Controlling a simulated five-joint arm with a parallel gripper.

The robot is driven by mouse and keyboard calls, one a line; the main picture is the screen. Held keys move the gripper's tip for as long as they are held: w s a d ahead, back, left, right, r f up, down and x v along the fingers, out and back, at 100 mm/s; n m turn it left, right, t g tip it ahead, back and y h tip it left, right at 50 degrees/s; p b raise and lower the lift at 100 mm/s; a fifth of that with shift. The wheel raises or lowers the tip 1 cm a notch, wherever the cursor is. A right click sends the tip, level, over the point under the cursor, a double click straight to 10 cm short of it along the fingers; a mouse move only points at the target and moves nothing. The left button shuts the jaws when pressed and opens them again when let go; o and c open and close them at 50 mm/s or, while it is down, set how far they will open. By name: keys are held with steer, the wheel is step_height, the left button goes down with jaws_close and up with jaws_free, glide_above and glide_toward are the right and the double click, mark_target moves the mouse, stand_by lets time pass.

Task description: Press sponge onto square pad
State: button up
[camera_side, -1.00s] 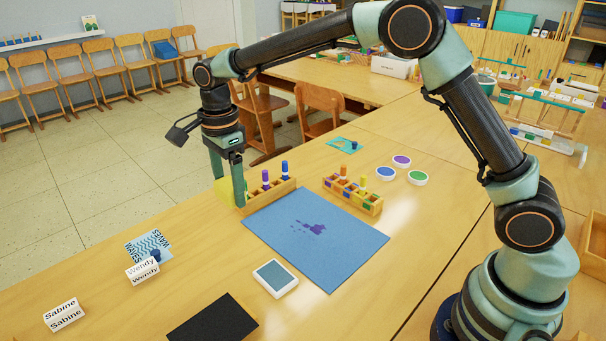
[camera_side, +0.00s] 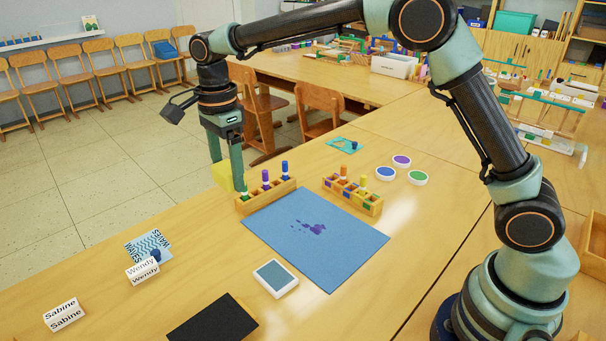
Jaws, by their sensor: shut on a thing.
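My gripper (camera_side: 229,176) is shut on a yellow sponge (camera_side: 221,175) at the far left edge of the table. It holds the sponge up beside the left wooden stamp rack, and a finger hides part of the sponge. The square pad (camera_side: 275,276), white with a grey-blue top, lies flat on the table near the front, well below and right of my gripper in the picture. Nothing rests on it.
A blue sheet (camera_side: 345,247) with purple marks lies mid-table. Two wooden stamp racks (camera_side: 262,198) (camera_side: 361,201) stand behind it. Round pads (camera_side: 385,174) lie to the right.

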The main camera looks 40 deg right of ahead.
steer(key=g, duration=0.1)
glide_above(276, 275)
step_height(276, 275, down, 10)
steer(key=shift+h, duration=0.3)
steer(key=shift+w+f, duration=0.15)
steer(key=shift+f, duration=1.45)
steer(key=shift+w+f, duration=0.1)
steer(key=shift+f, duration=1.45)
steer(key=shift+f, duration=0.5)
step_height(276, 275, up, 7)
